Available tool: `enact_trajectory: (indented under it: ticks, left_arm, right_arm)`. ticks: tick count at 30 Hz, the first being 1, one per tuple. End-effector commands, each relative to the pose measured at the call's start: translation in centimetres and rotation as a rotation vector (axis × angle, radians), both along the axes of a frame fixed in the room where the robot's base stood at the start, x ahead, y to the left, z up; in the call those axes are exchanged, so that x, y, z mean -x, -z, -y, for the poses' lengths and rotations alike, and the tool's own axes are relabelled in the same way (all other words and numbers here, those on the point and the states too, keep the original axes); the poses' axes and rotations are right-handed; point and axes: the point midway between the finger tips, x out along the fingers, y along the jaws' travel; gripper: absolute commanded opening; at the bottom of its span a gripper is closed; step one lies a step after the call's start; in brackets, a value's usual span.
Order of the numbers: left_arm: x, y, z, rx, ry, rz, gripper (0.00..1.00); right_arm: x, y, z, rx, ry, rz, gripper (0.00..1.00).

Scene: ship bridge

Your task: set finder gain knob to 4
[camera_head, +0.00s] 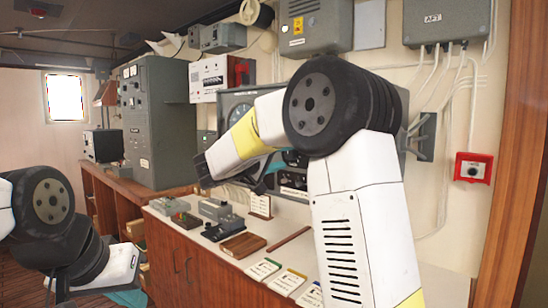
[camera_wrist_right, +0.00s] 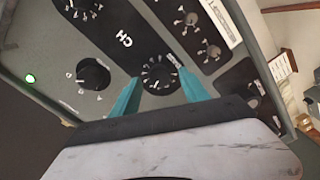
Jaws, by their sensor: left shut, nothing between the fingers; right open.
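My right gripper (camera_wrist_right: 160,84) is open in the right wrist view. Its two teal fingertips stand on either side of a round black knob (camera_wrist_right: 158,77) with white marks around it. I cannot tell whether they touch it, nor read its label or setting, so I cannot confirm it is the finder gain knob. In the head view the right gripper (camera_head: 270,168) is at the grey instrument panel (camera_head: 239,98), partly hidden by my arm. My left gripper (camera_head: 130,298) is shut and empty, low at the bottom left, cut off by the picture edge.
Another black knob (camera_wrist_right: 93,74) and a lit green lamp (camera_wrist_right: 30,79) are left of the fingers. Smaller knobs (camera_wrist_right: 212,51) lie upper right. Below the panel, a white counter (camera_head: 225,248) holds small devices, a wooden block (camera_head: 243,245) and cards (camera_head: 264,268). A red box (camera_head: 473,168) is right.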

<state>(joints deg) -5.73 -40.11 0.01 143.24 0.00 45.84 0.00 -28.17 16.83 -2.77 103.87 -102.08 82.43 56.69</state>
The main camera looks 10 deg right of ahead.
Motion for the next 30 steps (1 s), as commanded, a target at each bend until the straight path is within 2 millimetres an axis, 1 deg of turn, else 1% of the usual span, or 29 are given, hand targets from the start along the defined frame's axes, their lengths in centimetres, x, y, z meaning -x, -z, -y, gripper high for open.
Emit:
enact_trajectory:
  ticks: [3,9,12,17,23,25,26,28,29,30]
  left_arm:
    - [0.0,0.0,0.0,0.000,0.000,0.000,0.00]
    - [0.0,0.0,0.0,0.000,0.000,0.000,0.00]
    - [0.0,0.0,0.0,0.000,0.000,0.000,0.00]
    - [0.0,0.0,0.0,0.000,0.000,0.000,0.00]
    - [0.0,0.0,0.0,0.000,0.000,0.000,0.00]
    - [0.0,0.0,0.0,0.000,0.000,0.000,0.00]
    - [0.0,0.0,0.0,0.000,0.000,0.000,0.00]
    - [0.0,0.0,0.0,0.000,0.000,0.000,0.00]
    - [0.0,0.0,0.0,0.000,0.000,0.000,0.00]
    - [0.0,0.0,0.0,0.000,0.000,0.000,0.00]
  right_arm:
    - [1.2,0.0,-1.8,0.000,-0.006,0.000,0.53]
    - [3.2,0.0,-4.3,0.000,-0.004,0.000,0.53]
    - [3.8,0.0,-5.0,0.000,-0.004,0.000,0.53]
    - [4.1,0.0,-5.3,0.000,0.000,0.000,0.53]
    - [4.1,0.0,-5.3,-0.001,0.000,-0.001,0.53]
    - [4.3,0.2,-4.8,-0.009,0.005,-0.012,0.53]
    - [4.5,0.3,-4.4,-0.018,0.010,-0.024,0.53]
    - [5.6,1.2,-2.7,-0.057,0.031,-0.082,0.53]
    - [6.3,1.9,-1.6,-0.085,0.043,-0.117,0.53]
    - [7.5,2.9,-0.1,-0.131,0.059,-0.176,0.53]
